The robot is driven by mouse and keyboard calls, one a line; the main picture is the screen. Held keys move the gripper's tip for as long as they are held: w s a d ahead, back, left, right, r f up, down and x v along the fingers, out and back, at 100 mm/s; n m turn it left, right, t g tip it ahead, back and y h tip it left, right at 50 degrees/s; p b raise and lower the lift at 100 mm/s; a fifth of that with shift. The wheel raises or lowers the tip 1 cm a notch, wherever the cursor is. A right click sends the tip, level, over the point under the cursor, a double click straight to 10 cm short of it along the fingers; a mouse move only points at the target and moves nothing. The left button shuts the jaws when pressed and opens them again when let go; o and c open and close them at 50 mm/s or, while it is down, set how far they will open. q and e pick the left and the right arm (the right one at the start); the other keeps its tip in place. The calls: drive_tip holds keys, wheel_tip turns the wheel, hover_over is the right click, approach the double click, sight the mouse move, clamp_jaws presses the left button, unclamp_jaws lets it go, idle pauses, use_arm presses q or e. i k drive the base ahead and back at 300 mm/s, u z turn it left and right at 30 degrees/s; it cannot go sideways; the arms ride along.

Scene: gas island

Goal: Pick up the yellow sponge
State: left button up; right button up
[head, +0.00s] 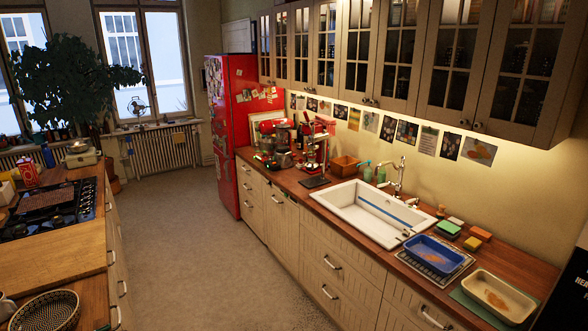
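Several small sponge-like blocks lie on the wooden counter just right of the white sink, against the wall. An orange-yellow block (480,233) is the rightmost and looks like the yellow sponge. A smaller olive-yellow block (472,243) lies just in front of it, so I cannot be sure which is the yellow sponge. A green block (447,228) lies to their left, with a pale block (456,221) behind it. Neither of my grippers is in view.
A blue tray (460,262) on a rack and a cream tray (525,302) stand in front of the sponges. The sink (347,214) with its faucet (398,178) is left of them. Wall cabinets (475,55) hang above. The floor (215,270) between the counters is clear.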

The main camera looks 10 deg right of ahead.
sight(472, 244)
drive_tip(key=z, duration=0.3)
drive_tip(key=i, duration=1.8)
drive_tip(key=z, duration=1.4)
drive_tip(key=i, duration=1.1)
drive_tip(key=z, duration=0.95)
